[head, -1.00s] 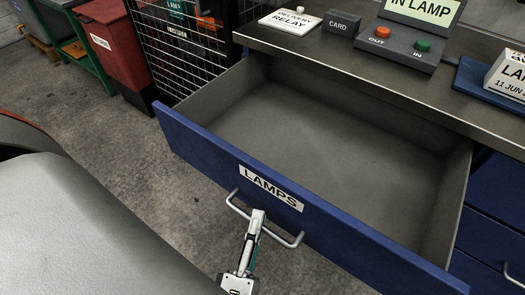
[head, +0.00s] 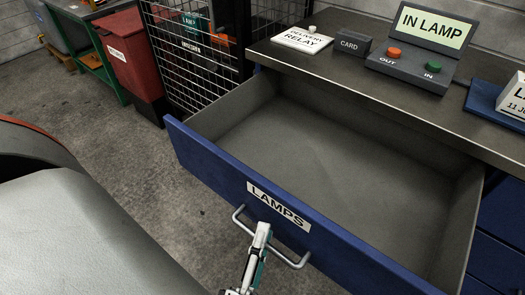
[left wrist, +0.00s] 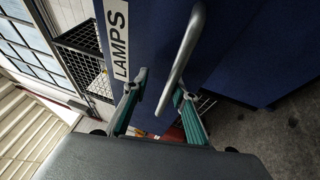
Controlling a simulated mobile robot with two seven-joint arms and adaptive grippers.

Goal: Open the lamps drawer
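The lamps drawer (head: 215,155) is blue with a white LAMPS label (head: 279,206) and stands pulled far out of the bench. Its grey inside looks empty. Its silver bar handle (head: 288,258) is on the front, below the label. My left gripper (head: 262,230) is at the middle of the handle. In the left wrist view the handle (left wrist: 187,45) passes between the fingertips of my left gripper (left wrist: 160,88), nearer the right finger. A gap shows between the left finger and the bar, so the fingers look parted. My right gripper is not in view.
The bench top (head: 330,75) carries a relay card (head: 302,39), a CARD block (head: 353,44), a button box (head: 408,68) with an IN LAMP sign, and a blue tray (head: 490,103). A wire cage (head: 180,75) and a red bin (head: 132,55) stand at the back left. Floor is clear left of the drawer.

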